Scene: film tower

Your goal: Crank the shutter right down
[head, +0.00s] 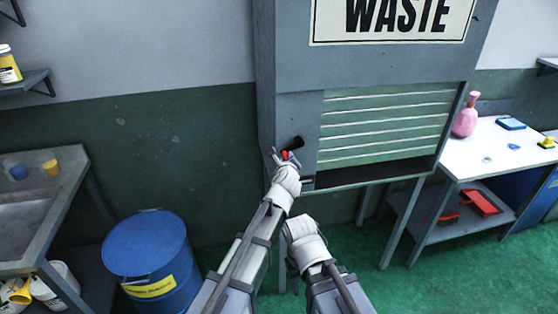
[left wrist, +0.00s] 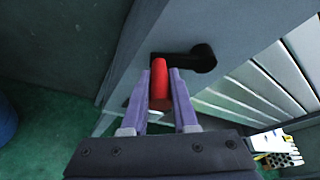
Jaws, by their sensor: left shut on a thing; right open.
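The shutter (head: 385,125) is a pale green slatted panel in the grey cabinet under the WASTE sign. It hangs most of the way down, with a dark gap below its lower edge. The crank is a black arm (head: 296,144) with a red handle (left wrist: 160,85) on the cabinet's left front post. My left gripper (head: 284,157) is shut on the red handle, its fingers on either side of it in the left wrist view (left wrist: 160,100). The black arm (left wrist: 190,60) reaches right from the handle to its pivot. My right gripper (head: 296,270) is low in front of the cabinet, open, its fingers mostly hidden.
A blue drum (head: 150,250) stands on the floor at left, by a grey sink bench (head: 60,190). A white-topped table (head: 490,145) at right holds a pink bottle (head: 467,115).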

